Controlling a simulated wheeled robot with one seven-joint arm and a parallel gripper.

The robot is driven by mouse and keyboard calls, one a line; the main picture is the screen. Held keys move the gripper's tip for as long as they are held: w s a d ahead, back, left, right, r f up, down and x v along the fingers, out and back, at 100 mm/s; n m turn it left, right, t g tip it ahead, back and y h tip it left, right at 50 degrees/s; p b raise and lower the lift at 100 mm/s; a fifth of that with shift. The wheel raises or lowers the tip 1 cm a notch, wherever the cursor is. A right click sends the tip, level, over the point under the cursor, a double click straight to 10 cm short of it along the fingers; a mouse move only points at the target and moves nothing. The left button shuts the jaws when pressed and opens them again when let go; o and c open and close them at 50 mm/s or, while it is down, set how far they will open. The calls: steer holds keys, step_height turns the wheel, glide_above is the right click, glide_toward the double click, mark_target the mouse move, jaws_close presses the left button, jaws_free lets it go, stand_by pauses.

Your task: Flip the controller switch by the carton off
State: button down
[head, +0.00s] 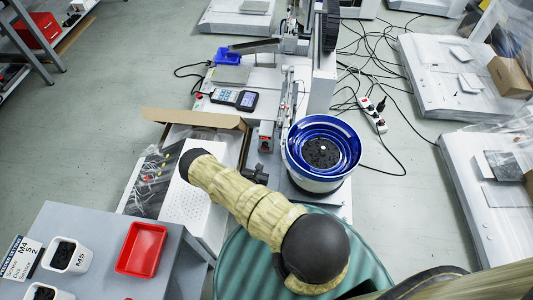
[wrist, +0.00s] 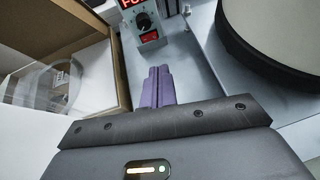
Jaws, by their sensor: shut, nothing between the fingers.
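The controller (wrist: 146,22) is a small grey box at the top of the wrist view, with a lit red display, a black knob and a red rocker switch (wrist: 150,37) below the knob. In the head view the controller (head: 266,137) stands between the carton and the blue bowl. The open brown carton (wrist: 112,70) is left of it in the wrist view; its flap (head: 195,118) shows in the head view. My gripper (wrist: 158,72) has its purple fingers together and empty, pointing at the controller just below the switch. I cannot tell whether the fingertips touch it.
The blue bowl feeder (head: 322,152) stands close right of the controller; its round base (wrist: 275,40) fills the right of the wrist view. A handheld meter (head: 234,98) lies behind the carton. A grey table with a red tray (head: 142,249) is at the front left.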

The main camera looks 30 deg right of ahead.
steer(key=shift+s+a+f, duration=0.1)
steer(key=shift+a+f, duration=0.05)
steer(key=shift+f, duration=0.3)
steer(key=b, duration=0.6)
glide_toward(268, 150)
steer(key=f, duration=0.1)
steer(key=d+f, duration=0.1)
steer(key=f, duration=0.1)
steer(key=shift+w, duration=0.2)
steer(key=w+d+b, duration=0.1)
steer(key=w+d, duration=0.1)
steer(key=w, duration=0.1)
steer(key=shift+d+b, duration=0.15)
steer(key=shift+b, duration=0.15)
steer(key=shift+w+d, duration=0.25)
steer(key=shift+d, duration=0.05)
steer(key=shift+s+r, duration=0.1)
steer(key=shift+r, duration=0.05)
